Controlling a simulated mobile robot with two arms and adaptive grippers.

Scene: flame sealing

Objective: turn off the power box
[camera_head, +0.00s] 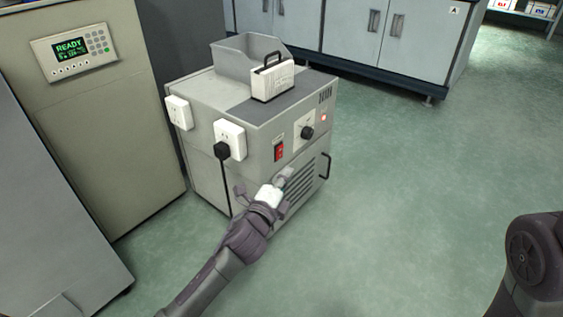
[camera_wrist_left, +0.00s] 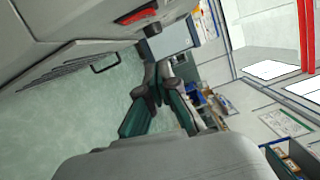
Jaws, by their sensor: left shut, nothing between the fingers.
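The power box (camera_head: 222,110) is a grey cabinet standing on the floor in the middle of the head view. Its front face carries a red rocker switch (camera_head: 279,150), a black knob (camera_head: 307,132) and a small lit red lamp (camera_head: 323,117). The red switch also shows at the top of the left wrist view (camera_wrist_left: 140,13). My left gripper (camera_head: 284,174) is in front of this face, below the red switch and near the vent slots. In the left wrist view its fingers (camera_wrist_left: 158,75) are closed together and empty. My right gripper is not in view.
A black plug (camera_head: 222,151) sits in a white socket on the box's side, its cable hanging down. A grey bin (camera_head: 240,62) and a white handled case (camera_head: 272,82) stand on top. A beige cabinet (camera_head: 105,130) is close on the left.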

